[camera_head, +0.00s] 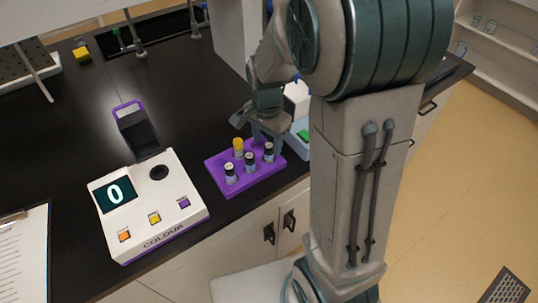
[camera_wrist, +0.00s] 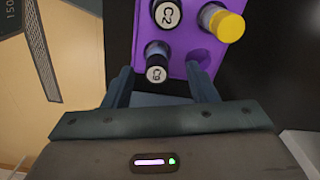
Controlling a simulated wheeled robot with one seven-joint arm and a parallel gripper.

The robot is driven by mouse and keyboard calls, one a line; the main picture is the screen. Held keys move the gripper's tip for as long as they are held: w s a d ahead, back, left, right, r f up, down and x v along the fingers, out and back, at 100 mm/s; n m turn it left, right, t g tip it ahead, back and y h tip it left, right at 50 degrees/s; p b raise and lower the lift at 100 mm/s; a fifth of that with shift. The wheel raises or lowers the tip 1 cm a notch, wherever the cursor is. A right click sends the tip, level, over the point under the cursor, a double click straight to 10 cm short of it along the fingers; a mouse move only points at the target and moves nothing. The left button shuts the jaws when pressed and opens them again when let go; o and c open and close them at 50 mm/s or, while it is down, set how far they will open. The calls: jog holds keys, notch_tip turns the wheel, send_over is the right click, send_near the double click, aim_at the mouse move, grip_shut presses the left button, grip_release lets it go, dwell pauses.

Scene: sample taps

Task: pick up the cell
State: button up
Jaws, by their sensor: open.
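A purple rack (camera_head: 222,182) on the black bench holds a yellow-capped vial (camera_head: 238,148) and three dark-capped vials; they are the likely cells, but which one is meant I cannot tell. In the wrist view the rack (camera_wrist: 188,42) shows a vial marked C9 (camera_wrist: 156,73), one marked C2 (camera_wrist: 166,14), the yellow-capped vial (camera_wrist: 226,24) and an empty hole (camera_wrist: 200,58). My gripper (camera_wrist: 159,72) is open and empty, with C9 between its fingers in the picture; its height above C9 is unclear. In the head view my gripper (camera_head: 262,128) is at the rack's far side, partly hidden.
A white colour meter (camera_head: 160,220) reading 0 stands left of the rack, its dark lid (camera_head: 138,134) raised and its round well (camera_head: 158,173) uncovered. A pale blue tray (camera_head: 298,140) lies close right of the rack, partly behind my arm. A clipboard (camera_head: 25,255) lies at left.

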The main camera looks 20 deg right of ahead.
aim_at(269, 155)
jog(key=shift+s+d+f+p, duration=0.1)
jog(key=shift+f+p, duration=0.05)
jog(key=shift+f, duration=1)
jog(key=shift+d+f+p, duration=0.1)
jog(key=shift+f+p, duration=0.05)
jog(key=shift+f, duration=0.95)
jog(key=c, duration=0.9)
